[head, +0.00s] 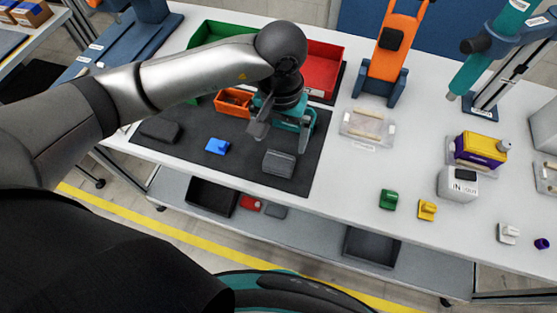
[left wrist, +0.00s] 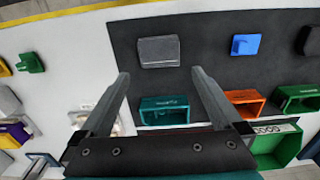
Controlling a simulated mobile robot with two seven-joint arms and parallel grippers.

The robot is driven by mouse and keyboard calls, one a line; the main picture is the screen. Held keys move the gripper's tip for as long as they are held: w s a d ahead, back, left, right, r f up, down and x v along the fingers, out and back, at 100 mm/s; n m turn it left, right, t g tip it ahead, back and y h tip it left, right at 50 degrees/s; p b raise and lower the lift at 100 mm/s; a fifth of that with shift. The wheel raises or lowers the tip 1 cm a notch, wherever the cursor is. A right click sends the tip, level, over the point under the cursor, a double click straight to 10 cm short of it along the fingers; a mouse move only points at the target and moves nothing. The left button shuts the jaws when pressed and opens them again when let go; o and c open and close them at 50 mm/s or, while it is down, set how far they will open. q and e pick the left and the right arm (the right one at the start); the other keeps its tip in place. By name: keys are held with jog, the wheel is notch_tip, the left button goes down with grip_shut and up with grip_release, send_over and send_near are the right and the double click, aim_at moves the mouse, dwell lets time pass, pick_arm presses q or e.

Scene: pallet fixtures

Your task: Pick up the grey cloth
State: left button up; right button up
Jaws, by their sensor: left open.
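The grey cloth (head: 279,163) looks like a small folded grey block lying flat on the dark mat (head: 220,172), near its front right part. In the left wrist view the cloth (left wrist: 158,51) lies just beyond the fingertips, roughly centred between them. My left gripper (head: 281,136) hangs over the mat, behind the cloth in the head view. It is open and empty, and its fingers (left wrist: 160,73) are apart from the cloth. The exact height above the mat is hard to tell. My right gripper is not in view.
A blue block (head: 217,146) and a darker folded item (head: 160,130) lie left on the mat. An orange bin (head: 233,102), a teal bin (left wrist: 165,110) and a red bin (head: 322,68) stand behind. A clear tray (head: 367,128) is to the right. The mat around the cloth is clear.

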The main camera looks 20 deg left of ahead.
aim_at(278, 161)
pick_arm(q)
notch_tip(278, 161, down, 2)
jog(key=shift+f, duration=0.1)
jog(key=f, duration=0.2)
jog(key=s+f, duration=0.1)
jog(key=shift+s+f+p, duration=0.1)
jog(key=shift+f+p, duration=0.25)
jog(key=shift+f, duration=0.6)
jog(key=c, duration=1.1)
jog(key=shift+r, duration=0.1)
notch_tip(278, 161, up, 20)
